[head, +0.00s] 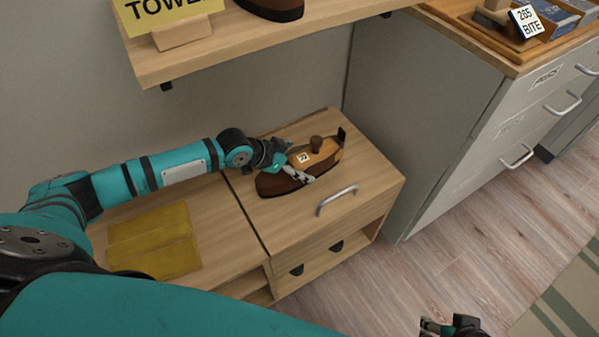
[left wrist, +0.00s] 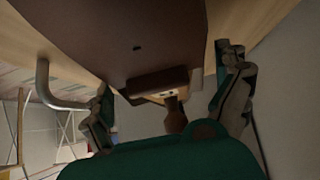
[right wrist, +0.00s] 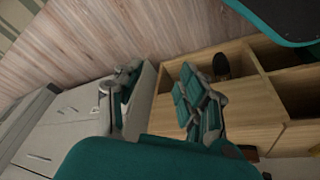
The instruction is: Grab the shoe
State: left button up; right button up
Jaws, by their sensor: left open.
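A brown shoe (head: 282,184) with a wooden shoe tree (head: 322,153) in it sits on top of the low wooden cabinet. The tree has a knob and a small white tag. My left gripper (head: 290,170) is at the shoe, its fingers hiding part of its side. In the left wrist view the shoe's brown body (left wrist: 130,40) fills the upper middle, and the open fingers (left wrist: 168,100) stand wide on either side of it. I cannot tell whether they touch it. My right gripper (head: 452,326) is open and empty, low over the floor, away from the shoe.
A yellow folded cloth or folder (head: 155,240) lies on the cabinet's left part. A wall shelf (head: 260,45) hangs above, with a yellow sign (head: 168,14) and another dark shoe (head: 270,8). The cabinet has a metal handle (head: 337,200). A grey drawer unit (head: 430,110) stands to the right.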

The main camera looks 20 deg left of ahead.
pick_arm(q)
jog(key=shift+w+d+f, duration=0.3)
jog(key=shift+w+f, duration=0.15)
jog(key=shift+f, duration=0.05)
pick_arm(e)
jog(key=shift+w+a+r+t, duration=0.15)
jog(key=shift+w+t, duration=0.15)
jog(key=shift+w, duration=0.2)
jog(key=shift+w+a+r+t, duration=0.15)
jog(key=shift+w+t, duration=0.15)
jog(key=shift+w, duration=0.2)
pick_arm(q)
jog(key=shift+c, duration=0.3)
pick_arm(e)
jog(key=shift+f, duration=0.15)
pick_arm(q)
jog(key=c, duration=1.4)
jog(key=shift+r, duration=0.15)
